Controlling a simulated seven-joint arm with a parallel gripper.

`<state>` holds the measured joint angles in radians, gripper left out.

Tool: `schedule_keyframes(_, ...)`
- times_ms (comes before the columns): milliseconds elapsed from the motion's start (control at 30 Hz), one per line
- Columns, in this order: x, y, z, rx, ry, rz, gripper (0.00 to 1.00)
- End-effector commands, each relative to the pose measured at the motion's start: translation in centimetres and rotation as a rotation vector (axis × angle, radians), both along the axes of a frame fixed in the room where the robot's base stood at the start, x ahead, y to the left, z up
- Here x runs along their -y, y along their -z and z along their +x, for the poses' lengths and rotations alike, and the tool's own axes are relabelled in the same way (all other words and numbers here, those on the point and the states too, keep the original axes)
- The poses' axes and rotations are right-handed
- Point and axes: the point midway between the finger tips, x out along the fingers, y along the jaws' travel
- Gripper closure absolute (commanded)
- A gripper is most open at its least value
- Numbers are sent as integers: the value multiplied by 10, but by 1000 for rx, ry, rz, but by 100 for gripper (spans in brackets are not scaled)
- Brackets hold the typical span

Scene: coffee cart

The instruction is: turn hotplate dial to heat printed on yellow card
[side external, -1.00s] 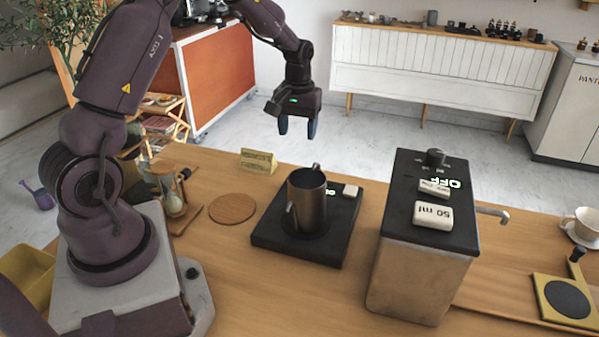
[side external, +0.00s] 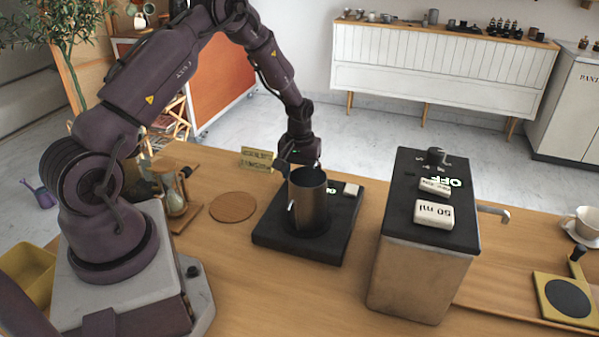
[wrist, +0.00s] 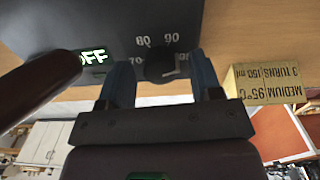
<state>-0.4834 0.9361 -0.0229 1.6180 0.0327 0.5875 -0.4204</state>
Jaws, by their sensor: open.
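The black hotplate (side external: 330,250) stands on the wooden counter with a dark metal jug (side external: 308,205) on it. In the side view the hotplate's dial is hidden behind the jug and my gripper. In the wrist view the dark round dial (wrist: 160,66) has printed numbers around it, 90 among them. A lit display (wrist: 93,57) reads OFF. The yellow card (side external: 257,159) stands behind the hotplate; in the wrist view the card (wrist: 266,84) reads MEDIUM 95°C, 3 TURNS/150 ml. My gripper (wrist: 161,62) is open, with one finger on each side of the dial; contact cannot be told.
A boxy machine (side external: 420,275) with a 50 ml label stands right of the hotplate. A round wooden coaster (side external: 233,206) and an hourglass (side external: 175,194) are on the left. A cup (side external: 588,222) sits at the far right. A brown shape (wrist: 40,88) blocks the wrist view's left.

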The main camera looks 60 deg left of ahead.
Motion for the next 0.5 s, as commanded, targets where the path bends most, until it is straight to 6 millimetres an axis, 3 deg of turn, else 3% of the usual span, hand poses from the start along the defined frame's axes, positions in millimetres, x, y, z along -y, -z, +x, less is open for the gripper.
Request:
schedule_keyframes(267,0,1,0,0,1,0,43)
schedule_keyframes(467,0,1,0,0,1,0,89)
schedule_keyframes(500,0,1,0,0,1,0,90)
